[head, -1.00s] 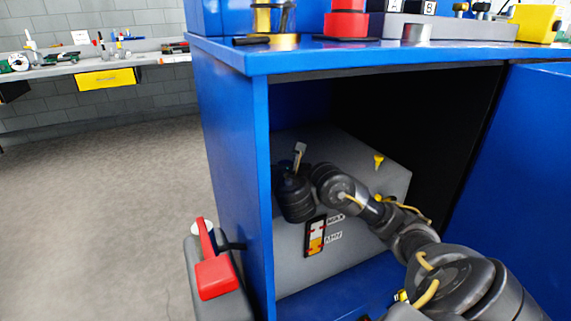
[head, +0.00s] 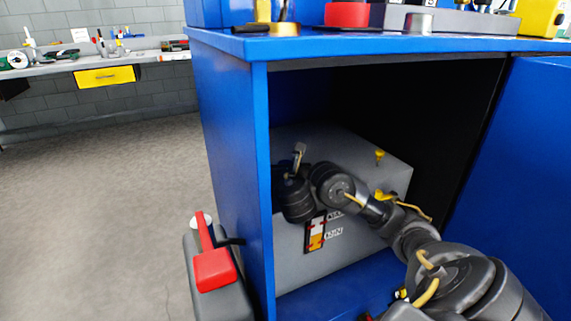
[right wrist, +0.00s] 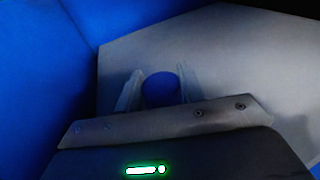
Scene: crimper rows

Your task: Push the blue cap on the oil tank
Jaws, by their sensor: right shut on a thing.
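The oil tank (head: 350,245) is a grey box inside the open blue cabinet, with a level gauge (head: 316,236) on its front. My right arm reaches into the cabinet from the lower right. My right gripper (head: 299,152) is over the left part of the tank's top, and the wrist hides most of it in the head view. In the right wrist view the blue cap (right wrist: 161,89) stands between the two fingers of the right gripper (right wrist: 159,86), which is shut on it. The cap is hidden in the head view. My left gripper is not in view.
The cabinet's left wall (head: 233,160) is close to my right gripper. The open blue door (head: 515,170) is at right. A small yellow fitting (head: 380,155) sticks up from the tank's top. A red-handled grey item (head: 213,270) stands outside, left. The floor at left is clear.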

